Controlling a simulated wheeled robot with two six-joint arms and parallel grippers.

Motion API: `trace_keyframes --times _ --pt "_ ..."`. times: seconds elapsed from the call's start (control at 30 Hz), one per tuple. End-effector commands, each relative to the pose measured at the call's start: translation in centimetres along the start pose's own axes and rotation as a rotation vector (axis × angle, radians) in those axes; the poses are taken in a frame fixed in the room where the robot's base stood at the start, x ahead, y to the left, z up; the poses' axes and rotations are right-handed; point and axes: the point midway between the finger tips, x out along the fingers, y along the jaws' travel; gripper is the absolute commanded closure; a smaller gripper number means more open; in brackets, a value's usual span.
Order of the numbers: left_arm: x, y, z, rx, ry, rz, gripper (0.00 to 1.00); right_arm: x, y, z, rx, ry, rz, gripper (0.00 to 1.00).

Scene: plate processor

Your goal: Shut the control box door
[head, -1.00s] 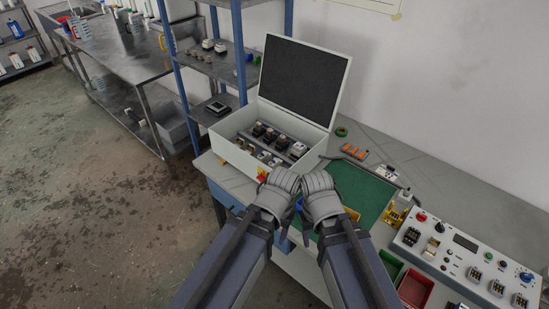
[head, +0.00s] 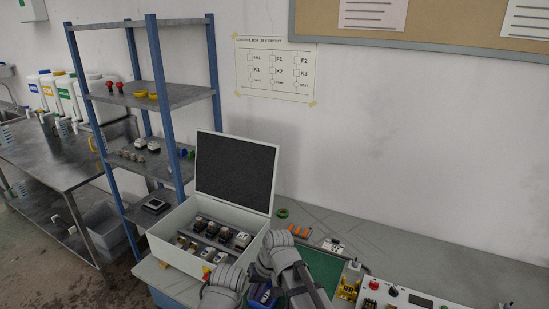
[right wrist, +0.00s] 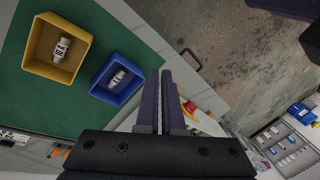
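The control box (head: 167,252) is a pale box on the left end of the bench. Its door (head: 236,171), with a dark inner face, stands open and upright at the back edge. Rows of components (head: 217,236) show inside. My right gripper (head: 272,258) is just right of the box's front corner, apart from the door. In the right wrist view its two fingers (right wrist: 164,88) lie together with nothing visible between them. My left gripper (head: 226,282) is low in front of the box; its fingertips are hidden.
A blue-post shelf rack (head: 160,93) stands behind and left of the box. A green mat (head: 322,268) and a control panel (head: 408,298) lie to the right. The right wrist view shows a yellow bin (right wrist: 42,65) and a blue bin (right wrist: 103,91), each holding a part.

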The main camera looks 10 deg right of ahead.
Motion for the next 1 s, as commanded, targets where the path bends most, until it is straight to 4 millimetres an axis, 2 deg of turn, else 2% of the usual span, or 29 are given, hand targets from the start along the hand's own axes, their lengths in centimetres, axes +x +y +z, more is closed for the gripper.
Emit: trace_keyframes --times 0.03,0.13,0.2,0.27,0.3,0.4,0.5,0.63,0.8,1.0 --pt "-1.2 -0.1 0.1 0.000 0.000 0.000 0.44 -1.7 -0.1 -5.5 0.084 0.058 -0.104 1.00" --pt "-2.2 -0.2 0.1 0.000 0.000 0.000 0.44 -5.2 0.4 -13.6 0.253 0.179 -0.325 1.00" --pt "-2.9 -0.3 0.2 0.000 0.000 0.000 0.44 -8.6 1.9 -19.3 0.376 0.268 -0.478 1.00" --pt "-3.5 -0.3 0.2 0.000 0.000 0.000 0.44 -11.9 4.0 -23.9 0.481 0.344 -0.604 1.00" --pt "-3.9 -0.4 0.2 0.000 0.000 0.000 0.44 -14.2 5.6 -26.6 0.549 0.393 -0.686 1.00" --pt "-4.6 -0.4 0.3 0.000 0.000 0.000 0.44 -19.6 10.0 -32.0 0.694 0.499 -0.862 1.00" --pt "-5.0 -0.5 0.3 0.000 0.000 0.000 0.44 -23.8 14.0 -35.3 0.801 0.575 -0.994 1.00" --pt "-5.3 -0.5 0.3 0.000 0.000 0.000 0.44 -27.1 17.5 -37.3 0.882 0.632 -1.097 1.00" --pt "-5.4 -0.5 0.3 0.000 0.000 0.000 0.44 -28.4 18.9 -38.0 0.916 0.655 -1.143 1.00" --pt "-5.2 -0.5 0.3 0.000 0.000 0.000 0.44 -28.1 18.5 -38.6 0.915 0.653 -1.144 1.00"
